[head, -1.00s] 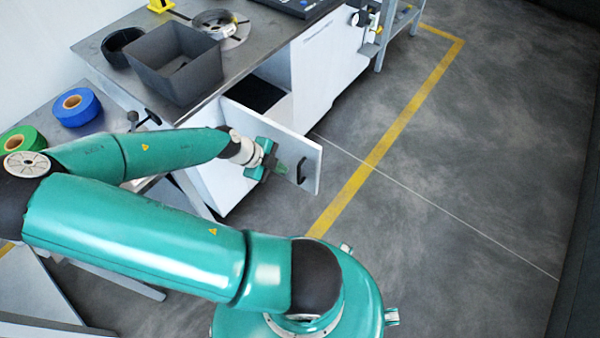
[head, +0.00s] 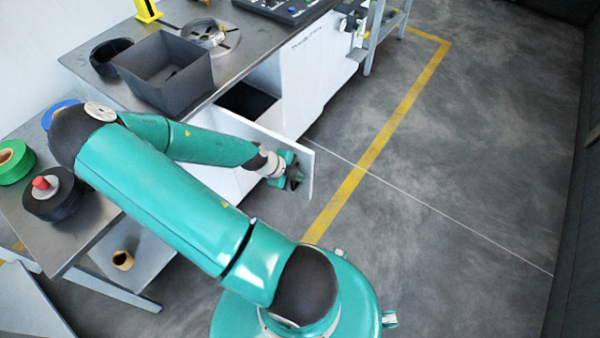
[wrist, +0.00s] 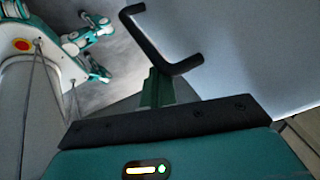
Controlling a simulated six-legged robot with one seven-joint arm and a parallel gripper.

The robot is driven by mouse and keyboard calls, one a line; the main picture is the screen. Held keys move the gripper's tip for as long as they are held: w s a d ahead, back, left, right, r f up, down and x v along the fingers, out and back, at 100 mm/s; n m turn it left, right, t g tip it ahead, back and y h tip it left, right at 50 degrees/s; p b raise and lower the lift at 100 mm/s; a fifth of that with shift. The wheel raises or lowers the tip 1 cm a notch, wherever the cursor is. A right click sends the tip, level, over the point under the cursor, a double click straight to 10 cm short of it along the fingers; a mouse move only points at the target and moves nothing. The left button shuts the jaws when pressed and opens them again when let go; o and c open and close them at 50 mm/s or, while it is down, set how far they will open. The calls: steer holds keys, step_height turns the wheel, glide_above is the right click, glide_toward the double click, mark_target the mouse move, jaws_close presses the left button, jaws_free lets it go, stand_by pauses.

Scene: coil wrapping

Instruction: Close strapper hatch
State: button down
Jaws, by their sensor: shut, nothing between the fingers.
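The strapper hatch (head: 306,164) is a white panel standing open, swung out from the white strapper cabinet (head: 306,85). Its dark opening shows behind it. My gripper (head: 296,182) is at the panel's outer face near its free edge, by the handle, which I cannot make out clearly in the head view. In the wrist view, the black bar handle (wrist: 158,42) stands out from the pale hatch panel just beyond my gripper's green fingers (wrist: 155,88). The fingers are shut with nothing between them. They overlap the handle in the picture; I cannot tell whether they touch it.
A dark open bin (head: 165,72) and a metal reel (head: 210,35) stand on the cabinet's worktop. A side table at left holds a green roll (head: 14,162) and a black roll (head: 55,196). The floor to the right, with a yellow line (head: 390,130), is clear.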

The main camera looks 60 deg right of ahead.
steer(key=shift+d, duration=0.75)
